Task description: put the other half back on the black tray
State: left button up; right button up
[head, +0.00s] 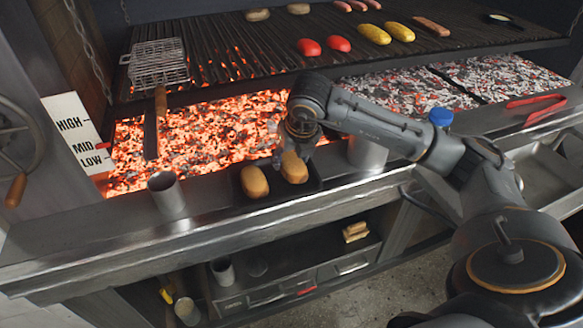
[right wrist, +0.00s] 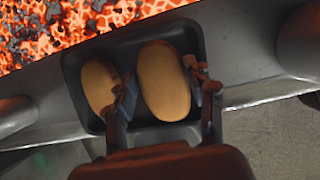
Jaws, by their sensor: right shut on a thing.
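The black tray (head: 275,191) sits on the grill's front ledge, and it also shows in the right wrist view (right wrist: 128,42). One tan bun half (head: 254,181) lies in its left part; in the right wrist view this half (right wrist: 97,82) is partly covered by a finger. The other half (head: 294,168) is at the tray's right part, between the fingers of my right gripper (head: 299,150). The right wrist view shows this half (right wrist: 162,82) over the tray with a finger on each side. I cannot tell whether it touches the tray floor. My left gripper is out of view.
A metal cup (head: 167,194) stands left of the tray and another (head: 367,153) stands right of it. Glowing coals (head: 210,130) lie just behind. A grill basket (head: 157,68) rests on the grate at left. Red tongs (head: 535,103) lie far right.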

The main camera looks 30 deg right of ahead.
notch_tip(320, 180, down, 2)
jog(key=shift+f, duration=0.2)
jog(key=shift+f+b, duration=0.1)
jog(key=shift+b, duration=0.3)
jog(key=o, duration=0.7)
jog(key=shift+r, duration=0.2)
